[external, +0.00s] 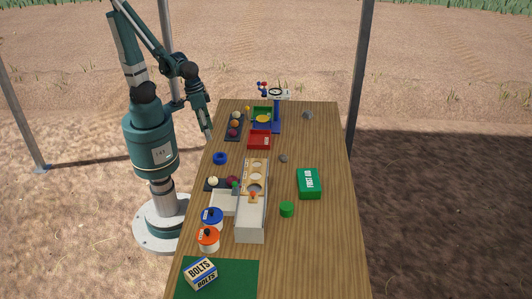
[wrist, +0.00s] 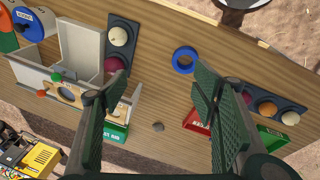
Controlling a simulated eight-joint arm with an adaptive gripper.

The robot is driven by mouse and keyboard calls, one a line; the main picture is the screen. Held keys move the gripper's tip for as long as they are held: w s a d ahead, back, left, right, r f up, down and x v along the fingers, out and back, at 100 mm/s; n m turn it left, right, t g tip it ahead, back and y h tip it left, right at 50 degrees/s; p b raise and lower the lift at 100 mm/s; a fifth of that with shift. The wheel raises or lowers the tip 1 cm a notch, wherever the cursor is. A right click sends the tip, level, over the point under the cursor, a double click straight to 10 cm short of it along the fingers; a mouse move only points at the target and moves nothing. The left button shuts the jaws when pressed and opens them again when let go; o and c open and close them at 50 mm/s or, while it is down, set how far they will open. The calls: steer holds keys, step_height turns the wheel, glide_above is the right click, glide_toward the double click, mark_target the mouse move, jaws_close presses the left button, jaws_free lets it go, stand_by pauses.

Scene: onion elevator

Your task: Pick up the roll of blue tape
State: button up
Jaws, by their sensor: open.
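The roll of blue tape (external: 220,161) lies flat on the wooden table near its left edge. In the wrist view the blue roll (wrist: 176,64) shows as a ring beyond the fingertips, nearer the right finger, with its hole visible. My gripper (wrist: 160,80) is open and empty, its two dark textured fingers wide apart. In the external view my gripper (external: 208,136) hangs by the table's left edge, a little behind the tape and apart from it; its fingers are hard to make out there.
A dark tray (wrist: 120,30) with onions lies beside a grey and wooden elevator (external: 250,225). A red box (external: 260,142) and another dark tray (external: 234,133) stand behind the tape. A green first aid box (external: 308,184) is at right. Bare tabletop surrounds the tape.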

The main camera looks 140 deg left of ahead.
mark_target(220, 156)
steer(key=a+f+n+g, duration=0.1)
steer(key=a+f+n, duration=0.1)
steer(key=f, duration=0.1)
steer(key=a+f+n, duration=0.2)
steer(key=f, duration=0.1)
steer(key=a+f+n+g, duration=0.1)
steer(key=a+f+n, duration=0.1)
steer(key=f+n, duration=0.1)
steer(key=shift+s+f+g+h+b, duration=0.25)
steer(key=shift+g+h+b, duration=0.05)
steer(key=shift+b, duration=0.1)
steer(key=shift+s+a+f+n, duration=0.15)
steer(key=shift+a+f+n, duration=0.1)
steer(key=shift+f+n, duration=0.2)
steer(key=shift+f, duration=0.15)
steer(key=shift+f+b, duration=0.35)
steer(key=shift+f, duration=0.85)
steer(key=shift+f, duration=0.15)
steer(key=shift+f+b, duration=0.8)
steer(key=shift+f, duration=1.65)
steer(key=c, duration=1)
